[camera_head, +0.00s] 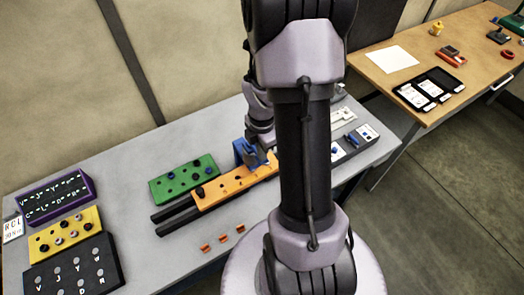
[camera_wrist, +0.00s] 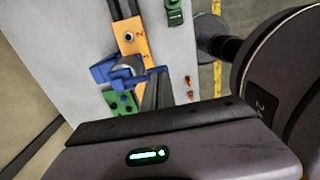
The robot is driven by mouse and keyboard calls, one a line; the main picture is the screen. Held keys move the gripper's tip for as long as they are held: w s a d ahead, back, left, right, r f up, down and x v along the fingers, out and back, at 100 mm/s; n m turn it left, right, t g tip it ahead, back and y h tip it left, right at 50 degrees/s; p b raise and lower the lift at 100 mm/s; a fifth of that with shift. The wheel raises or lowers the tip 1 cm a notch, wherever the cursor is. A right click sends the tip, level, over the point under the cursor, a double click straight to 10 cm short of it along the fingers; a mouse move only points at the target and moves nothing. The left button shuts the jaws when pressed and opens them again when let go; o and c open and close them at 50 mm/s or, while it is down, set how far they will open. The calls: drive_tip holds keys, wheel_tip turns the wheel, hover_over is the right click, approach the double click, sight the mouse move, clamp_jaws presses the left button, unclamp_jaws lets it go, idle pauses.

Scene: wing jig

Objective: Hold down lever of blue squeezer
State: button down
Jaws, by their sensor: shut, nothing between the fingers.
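The blue squeezer (camera_head: 240,150) stands at the far edge of the orange bar (camera_head: 216,191), right of the green block, in the head view. In the wrist view the blue squeezer (camera_wrist: 103,73) sits across the orange bar (camera_wrist: 134,41), with a grey curved part at its middle. My gripper (camera_head: 261,156) is shut and empty, close beside the squeezer. My arm partly covers this area, and I cannot tell whether the fingertips touch the lever.
A green block (camera_head: 183,179) with dark knobs lies left of the squeezer. Black rails (camera_head: 176,226) run under the orange bar. Small orange clips (camera_head: 222,238) lie in front. Purple, yellow and black panels fill the table's left end. A wooden table (camera_head: 440,62) stands at the right.

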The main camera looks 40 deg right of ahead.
drive_tip(key=f+b, duration=0.1)
drive_tip(key=s+f+b, duration=0.1)
drive_tip(key=f, duration=0.1)
drive_tip(key=shift+s+a+f+b, duration=0.1)
drive_tip(key=shift+a+f+b, duration=0.05)
drive_tip(key=shift+b, duration=0.2)
drive_tip(key=shift+s+a, duration=0.15)
drive_tip(key=shift+s, duration=0.05)
drive_tip(key=shift+w, duration=0.1)
idle(0.9)
idle(0.3)
